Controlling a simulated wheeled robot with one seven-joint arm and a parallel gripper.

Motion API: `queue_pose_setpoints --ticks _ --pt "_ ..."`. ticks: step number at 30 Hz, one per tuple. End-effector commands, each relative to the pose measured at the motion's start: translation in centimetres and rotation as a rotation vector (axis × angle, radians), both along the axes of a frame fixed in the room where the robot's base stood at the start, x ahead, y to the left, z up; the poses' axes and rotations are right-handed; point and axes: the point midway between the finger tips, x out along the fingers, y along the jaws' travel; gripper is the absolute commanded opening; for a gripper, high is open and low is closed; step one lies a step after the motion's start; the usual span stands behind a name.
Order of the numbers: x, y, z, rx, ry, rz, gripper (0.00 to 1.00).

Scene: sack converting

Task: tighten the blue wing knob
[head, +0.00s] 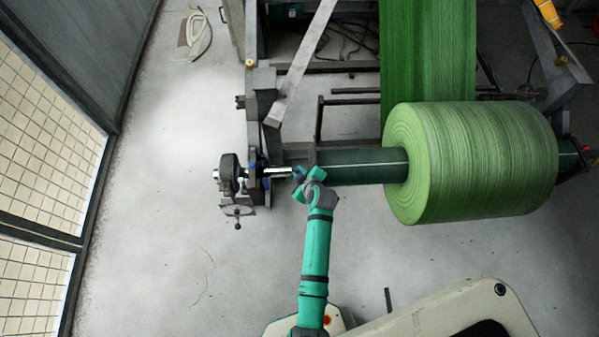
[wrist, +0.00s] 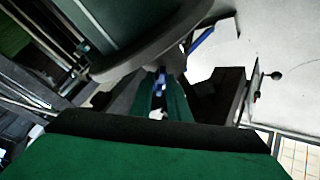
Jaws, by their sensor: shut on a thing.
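The blue wing knob (wrist: 160,82) shows as a small blue piece between my fingertips in the wrist view, below a dark round flange (wrist: 150,45). My gripper (wrist: 161,95) is shut on it, with a green finger on each side. In the head view my gripper (head: 299,174) is at the left end of the dark green roll shaft (head: 350,166). The knob cannot be made out there behind my gripper and wrist.
A large green roll (head: 480,160) sits on the shaft to the right. The machine's bearing stand (head: 232,172) is just left of my gripper. A second blue part (wrist: 202,38) is near the flange. Clear floor (head: 180,250) lies at the lower left.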

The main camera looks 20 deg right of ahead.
Motion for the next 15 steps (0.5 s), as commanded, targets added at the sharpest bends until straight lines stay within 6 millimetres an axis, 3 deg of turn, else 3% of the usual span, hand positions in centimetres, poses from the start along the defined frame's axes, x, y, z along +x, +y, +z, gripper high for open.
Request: queue_pose_setpoints --ticks 15 --pt "-0.04 -0.03 -0.01 0.267 -0.077 -0.400 0.00"
